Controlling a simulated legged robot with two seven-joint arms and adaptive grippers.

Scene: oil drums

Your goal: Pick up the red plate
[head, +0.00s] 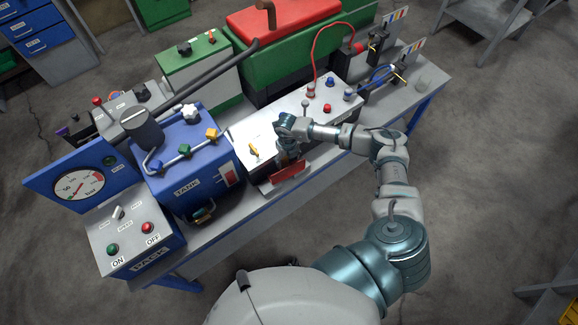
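The red plate (290,173) is a small flat red piece at the front edge of the workbench, in front of a grey control box. My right gripper (288,160) reaches in from the right and points down just above and behind the plate. Its fingertips are small and partly hidden close to the plate's upper edge. I cannot tell whether they touch or grip it. My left gripper is not in view.
The blue tank unit (185,165) and the pack box with ON and OFF buttons (135,232) stand left on the bench. The control box (262,147) with a yellow switch is behind the plate. Cabled posts (378,45) stand at the right. Floor in front is clear.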

